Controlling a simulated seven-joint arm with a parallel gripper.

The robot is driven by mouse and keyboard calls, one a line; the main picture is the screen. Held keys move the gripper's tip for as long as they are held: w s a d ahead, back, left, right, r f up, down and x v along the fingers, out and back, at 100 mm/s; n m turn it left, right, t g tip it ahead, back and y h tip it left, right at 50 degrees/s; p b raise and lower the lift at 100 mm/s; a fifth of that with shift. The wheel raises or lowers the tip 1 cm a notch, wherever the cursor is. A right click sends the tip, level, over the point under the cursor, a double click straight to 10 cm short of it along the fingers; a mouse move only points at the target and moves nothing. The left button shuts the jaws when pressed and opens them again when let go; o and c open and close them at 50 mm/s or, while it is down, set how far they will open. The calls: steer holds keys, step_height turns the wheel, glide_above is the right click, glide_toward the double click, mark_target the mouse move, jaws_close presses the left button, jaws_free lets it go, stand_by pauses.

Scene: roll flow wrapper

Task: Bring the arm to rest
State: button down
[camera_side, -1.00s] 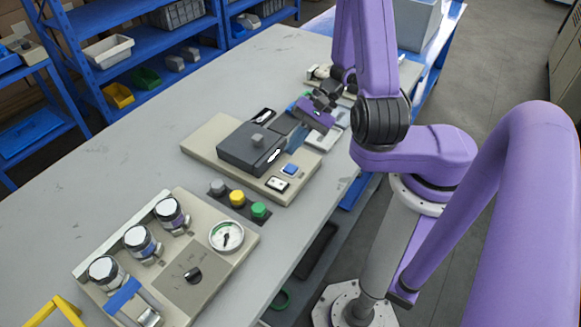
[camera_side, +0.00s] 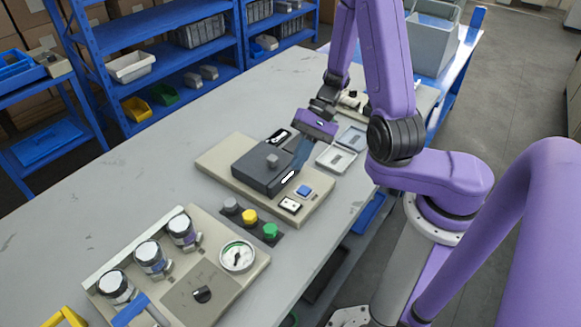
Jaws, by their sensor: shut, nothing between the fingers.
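My gripper (camera_side: 315,126) is in the upper middle of the side view, at the end of my purple arm. It hangs above the far right end of a beige-based machine with a dark grey box (camera_side: 264,172) on top, apart from the box's knob. The gripper is shut and holds nothing. Its fingertips are hard to make out against the blue-grey part of the machine below. My arm is bent, with its upper links rising out of the top of the picture.
Beside the machine lie grey trays (camera_side: 338,157). In front are a row of grey, yellow and green buttons (camera_side: 250,216) and a beige panel with a round gauge (camera_side: 237,256) and jars. A grey bin (camera_side: 432,45) stands at the back. The table's left side is clear.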

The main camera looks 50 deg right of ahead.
steer(key=s+a+r+n+h, duration=0.1)
steer(key=s+r+n+h, duration=0.3)
steer(key=s+r+n, duration=0.2)
steer(key=s+a+r+n+h, duration=0.1)
steer(key=s+r+n+h, duration=0.3)
steer(key=s+n, duration=0.6)
steer(key=r+n, duration=0.2)
steer(key=n, duration=0.3)
steer(key=shift+a+n, duration=0.15)
steer(key=shift+n, duration=0.15)
